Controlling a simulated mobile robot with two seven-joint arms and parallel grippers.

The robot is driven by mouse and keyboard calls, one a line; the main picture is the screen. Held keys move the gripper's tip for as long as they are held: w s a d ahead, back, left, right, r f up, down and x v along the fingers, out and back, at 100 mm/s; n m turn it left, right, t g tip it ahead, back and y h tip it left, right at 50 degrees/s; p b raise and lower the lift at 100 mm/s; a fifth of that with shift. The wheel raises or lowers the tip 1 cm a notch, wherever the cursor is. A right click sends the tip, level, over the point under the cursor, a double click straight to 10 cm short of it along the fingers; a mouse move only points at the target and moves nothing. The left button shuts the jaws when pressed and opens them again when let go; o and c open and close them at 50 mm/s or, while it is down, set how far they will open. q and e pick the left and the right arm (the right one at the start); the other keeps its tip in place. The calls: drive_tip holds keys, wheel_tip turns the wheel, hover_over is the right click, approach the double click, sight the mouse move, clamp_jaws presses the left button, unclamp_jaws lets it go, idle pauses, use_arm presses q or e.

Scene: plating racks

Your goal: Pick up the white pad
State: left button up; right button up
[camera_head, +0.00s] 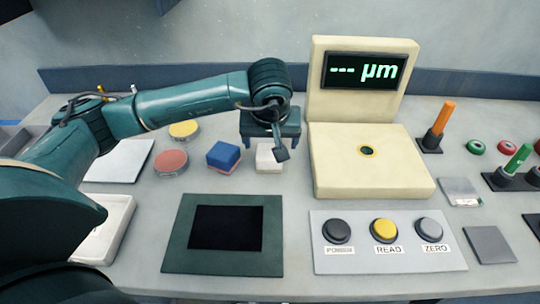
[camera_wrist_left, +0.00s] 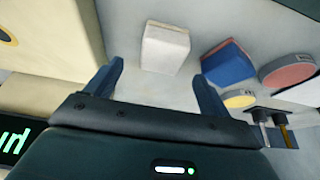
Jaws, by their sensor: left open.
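The white pad (camera_head: 268,158) is a small pale block on the grey bench, left of the cream gauge. In the head view my left gripper (camera_head: 281,150) hangs over it and hides part of it. In the left wrist view the white pad (camera_wrist_left: 166,48) lies beyond the two fingertips, roughly between their lines and apart from them. My left gripper (camera_wrist_left: 160,80) is open and empty. My right gripper is not in view.
A blue and red block (camera_head: 223,156) sits just left of the pad, with red (camera_head: 171,162) and yellow (camera_head: 184,130) discs farther left. The cream gauge (camera_head: 370,165) stands close on the right. A dark-screened panel (camera_head: 178,235) and a button panel (camera_head: 388,262) lie in front.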

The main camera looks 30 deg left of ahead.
sight(269, 151)
use_arm(q)
drive_tip(key=shift+p+x, duration=0.55)
drive_tip(key=shift+x, duration=2.5)
drive_tip(key=shift+s+a, duration=0.15)
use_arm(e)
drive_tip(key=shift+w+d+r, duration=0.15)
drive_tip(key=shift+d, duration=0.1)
use_arm(q)
drive_tip(key=shift+c, duration=0.3)
